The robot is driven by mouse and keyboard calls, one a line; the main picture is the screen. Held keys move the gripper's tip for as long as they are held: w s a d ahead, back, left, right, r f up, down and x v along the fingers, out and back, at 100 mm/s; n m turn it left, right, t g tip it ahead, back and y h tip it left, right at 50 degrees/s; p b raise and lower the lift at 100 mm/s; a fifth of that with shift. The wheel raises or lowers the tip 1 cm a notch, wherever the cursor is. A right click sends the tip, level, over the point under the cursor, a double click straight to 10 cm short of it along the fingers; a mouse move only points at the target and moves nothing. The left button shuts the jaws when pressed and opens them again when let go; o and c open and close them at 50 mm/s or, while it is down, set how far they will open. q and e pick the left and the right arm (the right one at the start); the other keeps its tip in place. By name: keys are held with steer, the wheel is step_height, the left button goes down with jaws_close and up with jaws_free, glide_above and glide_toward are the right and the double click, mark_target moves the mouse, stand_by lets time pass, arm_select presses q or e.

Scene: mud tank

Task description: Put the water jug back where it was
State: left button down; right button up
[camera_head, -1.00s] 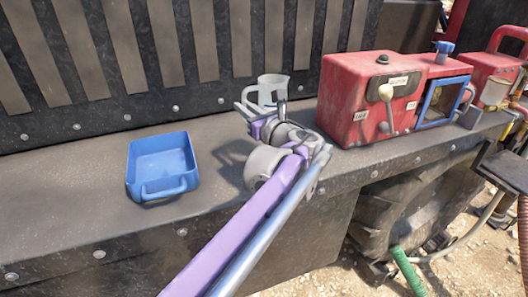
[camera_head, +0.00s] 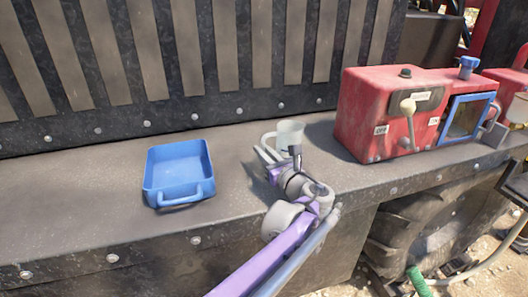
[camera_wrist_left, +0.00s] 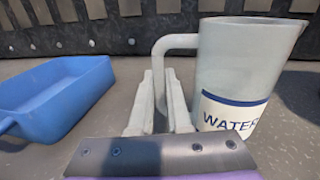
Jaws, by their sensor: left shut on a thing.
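The water jug (camera_head: 290,138) is a pale grey pitcher with a handle on its left and a white "WATER" label, seen in the left wrist view (camera_wrist_left: 245,60). It is upright at the ledge (camera_head: 95,200), between the blue tray and the red machine. My left gripper (camera_head: 268,154) is shut on the jug's handle; its two pale fingers (camera_wrist_left: 160,90) sit on either side of the handle in the left wrist view. The jug's base is partly hidden, so I cannot tell whether it touches the ledge. My right gripper is not in view.
A blue tray (camera_head: 208,190) with a handle lies left of the jug, with a gap between. A red machine (camera_head: 350,110) with a blue-framed door (camera_head: 468,117) stands to the right. A dark slatted wall (camera_head: 165,112) rises behind. The ledge's front edge drops off to rocky ground.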

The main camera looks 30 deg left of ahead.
arm_select(q)
steer(key=shift+f, duration=0.1)
steer(key=c, duration=0.9)
jaws_free()
steer(key=shift+r, duration=0.2)
steer(key=v, duration=1.2)
steer(key=shift+b, duration=0.35)
